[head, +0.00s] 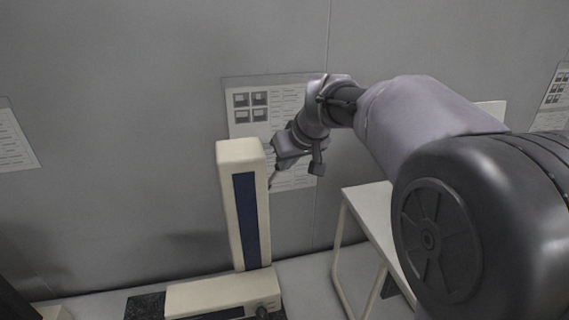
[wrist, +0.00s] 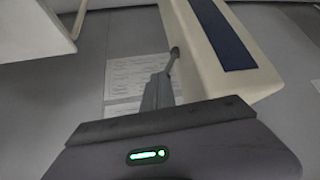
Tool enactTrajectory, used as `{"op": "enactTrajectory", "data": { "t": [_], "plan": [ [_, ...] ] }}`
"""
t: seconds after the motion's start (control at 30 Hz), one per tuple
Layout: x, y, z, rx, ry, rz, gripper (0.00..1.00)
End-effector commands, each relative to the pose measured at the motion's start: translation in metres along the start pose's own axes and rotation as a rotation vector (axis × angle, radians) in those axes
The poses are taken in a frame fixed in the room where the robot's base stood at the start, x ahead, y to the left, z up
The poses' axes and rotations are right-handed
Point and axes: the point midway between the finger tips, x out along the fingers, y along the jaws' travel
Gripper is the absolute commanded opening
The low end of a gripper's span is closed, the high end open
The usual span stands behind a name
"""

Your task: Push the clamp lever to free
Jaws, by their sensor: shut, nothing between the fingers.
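A cream test stand with a tall column (head: 243,205) and a dark blue front strip stands left of my gripper in the head view. The column also shows at the upper right of the wrist view (wrist: 208,68). A small dark grey rod with a rounded end, seemingly the clamp lever (wrist: 174,55), sits by the column's side in the wrist view. My gripper (wrist: 160,82) is shut and empty, its fingertips at the lever's near end; whether they touch I cannot tell. In the head view my gripper (head: 271,180) is beside the column's right side, and the lever cannot be made out.
The stand's low base (head: 222,291) has a dark knob (head: 262,312) at its right front. A white-topped table (head: 371,215) stands to the right, under my arm. Printed sheets (head: 262,105) hang on the grey wall close behind.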

Motion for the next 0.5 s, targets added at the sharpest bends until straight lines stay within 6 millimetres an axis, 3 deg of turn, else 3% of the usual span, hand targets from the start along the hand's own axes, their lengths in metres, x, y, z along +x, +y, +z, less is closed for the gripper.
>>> {"op": "enactTrajectory", "data": {
  "t": [0.5],
  "plan": [
    [0.013,0.022,0.014,0.148,0.052,-0.203,0.0]
  ]
}}
